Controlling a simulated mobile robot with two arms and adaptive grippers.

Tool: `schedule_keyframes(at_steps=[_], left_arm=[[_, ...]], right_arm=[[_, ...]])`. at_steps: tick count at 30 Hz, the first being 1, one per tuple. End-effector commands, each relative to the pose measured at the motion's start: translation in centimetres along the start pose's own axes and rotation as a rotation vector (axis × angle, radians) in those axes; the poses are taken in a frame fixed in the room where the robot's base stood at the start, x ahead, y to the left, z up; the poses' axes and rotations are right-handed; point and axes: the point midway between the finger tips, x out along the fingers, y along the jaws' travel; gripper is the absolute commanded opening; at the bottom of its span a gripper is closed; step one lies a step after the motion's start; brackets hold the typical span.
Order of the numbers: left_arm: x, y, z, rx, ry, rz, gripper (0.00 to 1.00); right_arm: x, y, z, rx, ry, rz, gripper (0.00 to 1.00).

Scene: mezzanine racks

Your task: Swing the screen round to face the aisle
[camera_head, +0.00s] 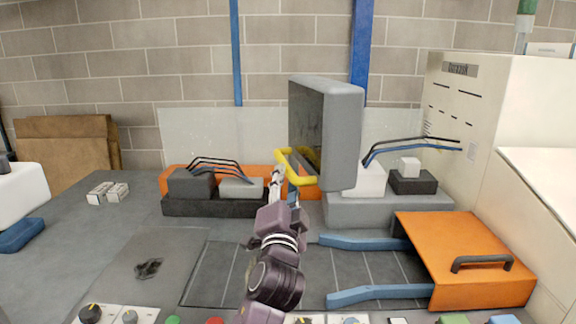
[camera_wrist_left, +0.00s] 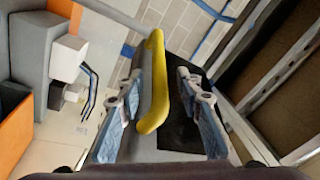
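The screen (camera_head: 340,135) is a grey box on a stand, turned so its dark face (camera_head: 307,130) points left and is seen at a slant. A yellow handle (camera_head: 292,167) sticks out at its lower left edge; it also shows in the left wrist view (camera_wrist_left: 155,85). My left gripper (camera_head: 279,177) is at this handle. In the left wrist view its two fingers (camera_wrist_left: 162,95) are apart, one on each side of the handle, with a gap visible on the right. My right gripper is in neither view.
An orange drawer-like box (camera_head: 465,260) with blue rails lies right of my arm. Dark and grey blocks with cables (camera_head: 205,190) stand left of the screen. A beige cabinet (camera_head: 470,130) stands at the right. Knobs and buttons line the front edge.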

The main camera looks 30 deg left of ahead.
Motion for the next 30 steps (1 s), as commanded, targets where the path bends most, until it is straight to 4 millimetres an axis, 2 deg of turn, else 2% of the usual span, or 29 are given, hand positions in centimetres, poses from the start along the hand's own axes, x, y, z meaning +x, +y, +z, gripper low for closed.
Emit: schedule_keyframes(at_steps=[3,9,15,21,30], left_arm=[[2.1,-0.3,-0.2,0.001,-0.001,0.001,0.33],[4.5,-0.1,-0.1,0.001,-0.001,0.001,0.33],[5.2,0.0,0.0,-0.001,-0.001,0.001,0.33],[5.2,0.1,0.0,-0.001,0.000,0.001,0.33],[5.2,0.1,0.0,-0.001,0.000,0.002,0.01]], right_arm=[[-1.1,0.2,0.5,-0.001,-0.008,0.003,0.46],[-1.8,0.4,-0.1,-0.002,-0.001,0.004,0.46],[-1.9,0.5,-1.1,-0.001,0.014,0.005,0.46],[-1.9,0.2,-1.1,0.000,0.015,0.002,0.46],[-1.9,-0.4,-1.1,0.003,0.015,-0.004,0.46]])
